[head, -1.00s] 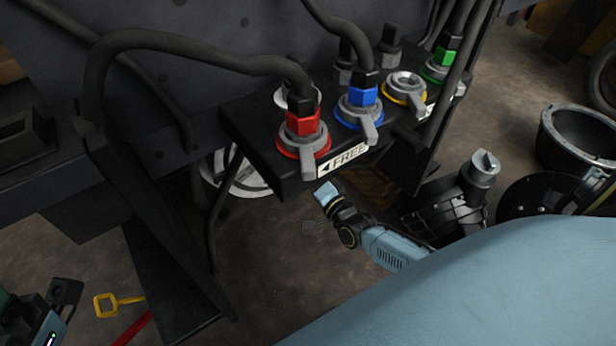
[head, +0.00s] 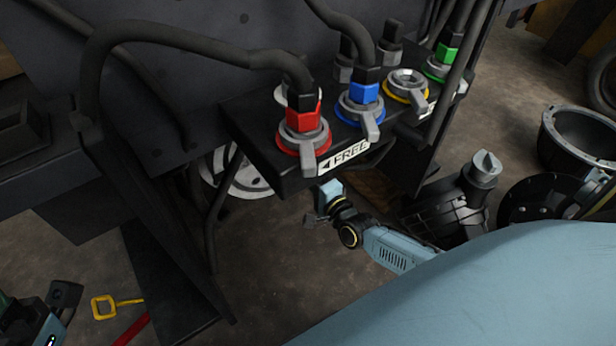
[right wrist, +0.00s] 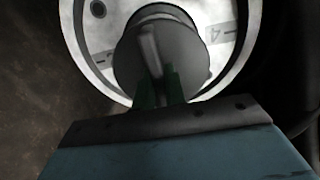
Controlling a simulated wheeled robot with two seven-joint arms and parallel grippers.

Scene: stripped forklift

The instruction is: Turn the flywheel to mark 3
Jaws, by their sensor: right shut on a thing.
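The flywheel (head: 240,172) is a pale disc partly hidden behind the black panel in the head view. In the right wrist view the flywheel (right wrist: 228,62) fills the top, with a grey round hub (right wrist: 190,50) carrying a raised ridge. A mark 4 (right wrist: 216,33) shows right of the hub; another mark at the left is too faint to read. My right gripper (right wrist: 160,88) is shut on the hub's ridge. In the head view its body (head: 330,192) is below the panel edge, fingers hidden. My left gripper (head: 65,293) is at the lower left, its jaw state unclear.
The black panel (head: 285,172) carries red, blue, yellow and green couplings and a FREE label (head: 348,155). Thick hoses arch above it. A black part with a grey cap (head: 484,168) and a round bin (head: 580,135) stand at right. A yellow-handled object (head: 104,307) lies on the floor.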

